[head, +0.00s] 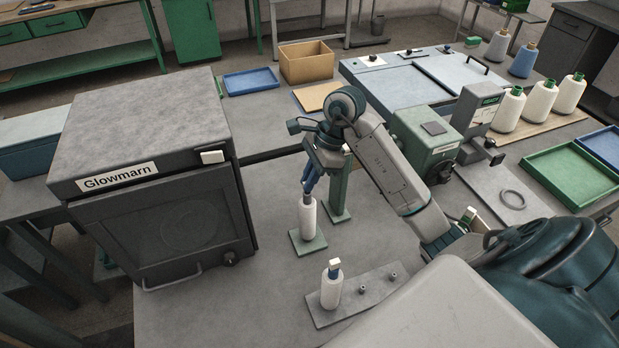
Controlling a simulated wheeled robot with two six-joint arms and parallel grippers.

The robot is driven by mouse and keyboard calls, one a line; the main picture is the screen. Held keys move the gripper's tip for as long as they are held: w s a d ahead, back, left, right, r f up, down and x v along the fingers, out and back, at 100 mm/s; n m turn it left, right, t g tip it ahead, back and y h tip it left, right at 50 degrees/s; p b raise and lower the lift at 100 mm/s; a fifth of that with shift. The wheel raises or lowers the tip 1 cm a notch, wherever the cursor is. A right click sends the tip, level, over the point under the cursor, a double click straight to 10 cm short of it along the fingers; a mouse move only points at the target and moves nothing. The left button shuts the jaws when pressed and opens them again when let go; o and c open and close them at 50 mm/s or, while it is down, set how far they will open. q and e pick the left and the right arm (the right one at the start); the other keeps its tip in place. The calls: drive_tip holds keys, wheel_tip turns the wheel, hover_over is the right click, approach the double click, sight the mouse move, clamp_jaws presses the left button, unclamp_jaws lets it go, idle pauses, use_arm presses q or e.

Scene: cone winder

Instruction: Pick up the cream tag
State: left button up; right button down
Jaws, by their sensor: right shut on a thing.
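A small cream tag (334,264) sits on top of a short white bobbin with a blue collar (331,290). That bobbin stands upright on a grey plate with pegs (358,298) at the front of the table. My right gripper (308,188) points down behind and left of the tag, apart from it. Its fingers are shut at the top of another white bobbin (308,219), which stands upright over a green square base (315,246). The exact contact at the fingertips is too small to see clearly. My left gripper is not in view.
A dark grey oven-like box labelled Glowmarn (160,180) stands at left with a pale block (212,157) at its top edge. A green post (340,190) rises close to my right gripper. White cones (541,104) and a green tray (570,176) are at right.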

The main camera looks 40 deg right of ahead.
drive_tip(key=shift+r+p, duration=0.35)
drive_tip(key=shift+r, duration=0.35)
drive_tip(key=shift+r+p, duration=0.9)
drive_tip(key=s+a+p, duration=0.5)
drive_tip(key=s+a, duration=0.3)
drive_tip(key=s, duration=0.5)
drive_tip(key=shift+s+a+r, duration=0.25)
drive_tip(key=shift+s+r, duration=0.05)
drive_tip(key=shift+r, duration=0.05)
